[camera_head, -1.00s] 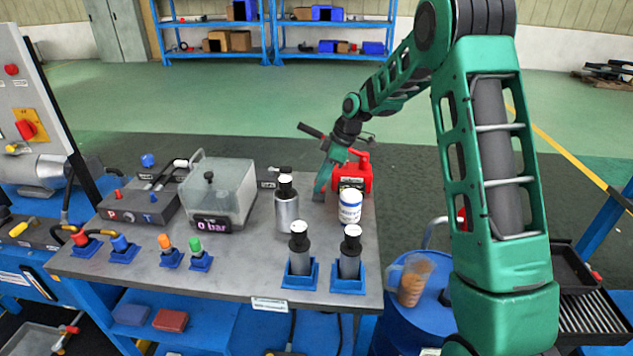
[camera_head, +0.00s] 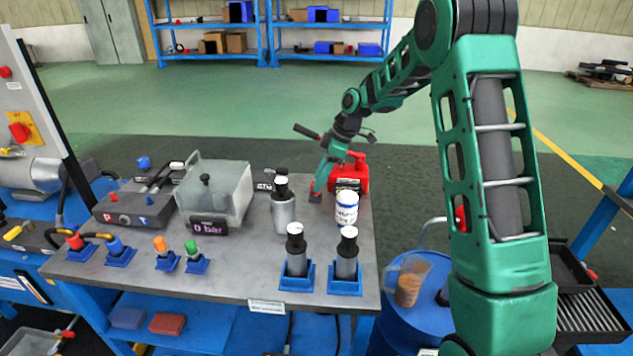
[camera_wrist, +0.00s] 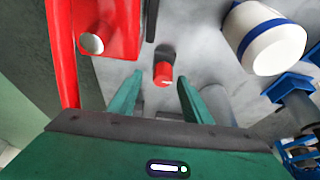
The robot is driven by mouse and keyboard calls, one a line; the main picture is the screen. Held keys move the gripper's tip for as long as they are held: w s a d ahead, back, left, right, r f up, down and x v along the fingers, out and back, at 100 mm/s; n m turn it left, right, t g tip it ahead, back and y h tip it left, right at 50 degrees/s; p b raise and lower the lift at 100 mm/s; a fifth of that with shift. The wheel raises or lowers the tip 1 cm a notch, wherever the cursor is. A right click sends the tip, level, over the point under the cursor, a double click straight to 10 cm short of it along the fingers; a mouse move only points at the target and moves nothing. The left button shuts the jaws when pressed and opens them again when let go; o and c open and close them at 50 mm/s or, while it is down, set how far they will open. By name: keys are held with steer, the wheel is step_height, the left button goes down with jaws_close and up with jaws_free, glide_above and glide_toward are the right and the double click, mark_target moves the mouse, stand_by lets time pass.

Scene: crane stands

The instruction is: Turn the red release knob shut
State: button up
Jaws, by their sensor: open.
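The red release knob (camera_wrist: 164,74) shows in the wrist view as a small red cap on a dark stub beside the red pump body (camera_wrist: 105,30). My gripper (camera_wrist: 160,80) is open, with one green finger to each side of the knob in the picture. I see no finger touching it, and I cannot tell how far the tips are from it in depth. In the head view, the red pump (camera_head: 355,172) stands at the far right of the bench and my gripper (camera_head: 318,184) is at its left side. The knob cannot be made out there.
A white jar with a blue band (camera_head: 345,213) stands close in front of the pump, also in the wrist view (camera_wrist: 265,38). A grey bottle (camera_head: 283,212) stands left of my gripper. Two dark cylinders in blue holders (camera_head: 296,284) are at the bench's front edge.

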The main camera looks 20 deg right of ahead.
steer(key=v, duration=0.9)
steer(key=shift+d, duration=0.2)
